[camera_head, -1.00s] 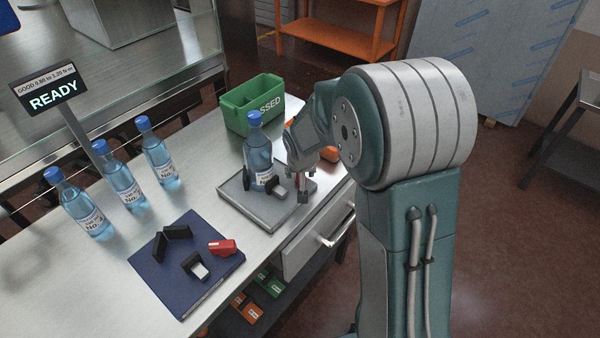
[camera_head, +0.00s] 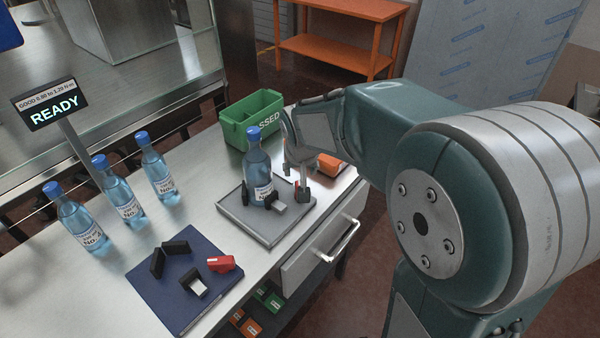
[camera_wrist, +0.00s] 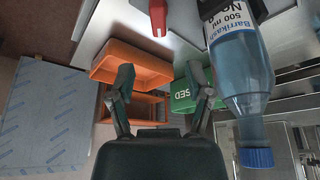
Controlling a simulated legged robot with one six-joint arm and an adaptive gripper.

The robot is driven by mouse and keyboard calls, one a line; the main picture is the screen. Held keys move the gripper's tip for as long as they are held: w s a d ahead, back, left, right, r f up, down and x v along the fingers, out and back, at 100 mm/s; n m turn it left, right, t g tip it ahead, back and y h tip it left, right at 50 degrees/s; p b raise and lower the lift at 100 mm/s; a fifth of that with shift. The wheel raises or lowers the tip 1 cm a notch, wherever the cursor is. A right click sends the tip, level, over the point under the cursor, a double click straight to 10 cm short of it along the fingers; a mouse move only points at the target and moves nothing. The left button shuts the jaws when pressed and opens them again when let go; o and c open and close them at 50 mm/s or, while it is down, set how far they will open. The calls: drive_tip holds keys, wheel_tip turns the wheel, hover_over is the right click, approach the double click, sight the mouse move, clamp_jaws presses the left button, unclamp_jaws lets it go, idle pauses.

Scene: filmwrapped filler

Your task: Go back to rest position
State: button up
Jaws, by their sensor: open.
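My gripper (camera_head: 296,160) is just right of the bottle on the grey tray, with clear space between them in the wrist view. In the wrist view its two fingers (camera_wrist: 161,96) are spread with nothing between them. The bottle (camera_head: 257,172), blue-capped and filled with clear blue liquid, stands upright on the tray (camera_head: 234,217) between black holders; it also shows at the right of the wrist view (camera_wrist: 240,70). My arm reaches in from the right and partly hides the bench's far right end.
Several similar bottles (camera_head: 123,198) stand left, near the READY display (camera_head: 50,104). A green bin (camera_head: 237,130) and an orange bin (camera_wrist: 145,67) are at the far end. A blue mat (camera_head: 178,308) holds black pieces and a red block (camera_head: 221,264). A drawer (camera_head: 315,252) is below.

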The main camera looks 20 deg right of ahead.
idle(0.3)
drive_tip(key=s+r+n, duration=0.1)
drive_tip(key=s+r, duration=0.3)
drive_tip(key=s, duration=0.7)
drive_tip(key=s+r+n+t, duration=0.1)
drive_tip(key=s+r, duration=0.3)
drive_tip(key=s, duration=0.8)
drive_tip(key=shift+d+y, duration=0.4)
